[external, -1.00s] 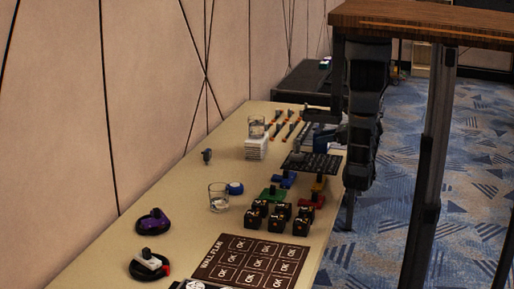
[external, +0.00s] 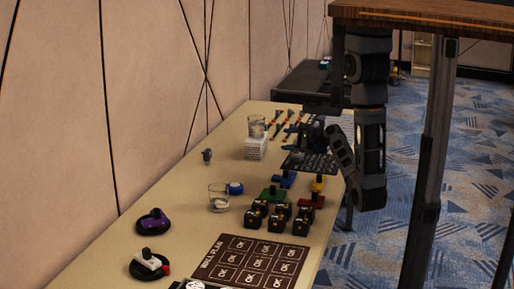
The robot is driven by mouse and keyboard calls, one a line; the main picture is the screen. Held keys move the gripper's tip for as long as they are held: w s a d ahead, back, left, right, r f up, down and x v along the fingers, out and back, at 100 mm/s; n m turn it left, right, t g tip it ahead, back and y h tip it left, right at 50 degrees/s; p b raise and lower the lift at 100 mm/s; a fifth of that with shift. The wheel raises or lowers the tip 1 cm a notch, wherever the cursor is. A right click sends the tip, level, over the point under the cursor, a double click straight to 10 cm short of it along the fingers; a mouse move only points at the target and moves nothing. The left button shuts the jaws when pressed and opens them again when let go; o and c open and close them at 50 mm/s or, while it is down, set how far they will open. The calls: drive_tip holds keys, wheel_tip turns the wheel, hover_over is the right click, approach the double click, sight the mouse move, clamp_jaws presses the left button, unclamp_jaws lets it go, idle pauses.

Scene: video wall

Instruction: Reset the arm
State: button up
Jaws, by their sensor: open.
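My arm (external: 371,140) hangs at the right edge of the long beige table (external: 120,255) in the external view. Its lower link bends back up and to the left over the table's edge. My gripper (external: 311,133) is small and dark here, above the far part of the table near a dark keyboard-like panel (external: 308,163). It is open, and I see nothing held in it. The fingers are hard to make out against the dark things behind them.
A wooden-topped table (external: 430,25) with dark legs fills the right foreground.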

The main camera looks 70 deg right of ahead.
drive_tip(key=a+f+n, duration=0.1)
drive_tip(key=a+n, duration=0.1)
drive_tip(key=a, duration=0.2)
drive_tip(key=s+a+f+n, duration=0.1)
drive_tip(key=a+n, duration=0.1)
drive_tip(key=a, duration=0.2)
drive_tip(key=a+f+n, duration=0.1)
drive_tip(key=a+n, duration=0.1)
drive_tip(key=a, duration=0.1)
drive_tip(key=shift+s+a+g, duration=0.35)
drive_tip(key=shift+a+g, duration=0.05)
drive_tip(key=s+a+n, duration=0.1)
drive_tip(key=a+n, duration=0.1)
drive_tip(key=a, duration=0.1)
drive_tip(key=s+a+f+n, duration=0.1)
drive_tip(key=s+a+n, duration=0.1)
drive_tip(key=a, duration=0.1)
drive_tip(key=s+a+n+b, duration=0.1)
drive_tip(key=s+a+n, duration=0.1)
drive_tip(key=a, duration=0.1)
drive_tip(key=shift+a+f+n, duration=0.1)
drive_tip(key=shift+f+n, duration=0.15)
drive_tip(key=shift+n, duration=0.15)
drive_tip(key=s+a+r+n+t+y+b, duration=0.1)
drive_tip(key=s+a+r+n+y, duration=0.3)
drive_tip(key=s+a+r+n, duration=0.3)
drive_tip(key=s+a+n, duration=0.5)
drive_tip(key=n, duration=0.3)
drive_tip(key=shift+a+t+y, duration=0.3)
drive_tip(key=shift+y, duration=0.1)
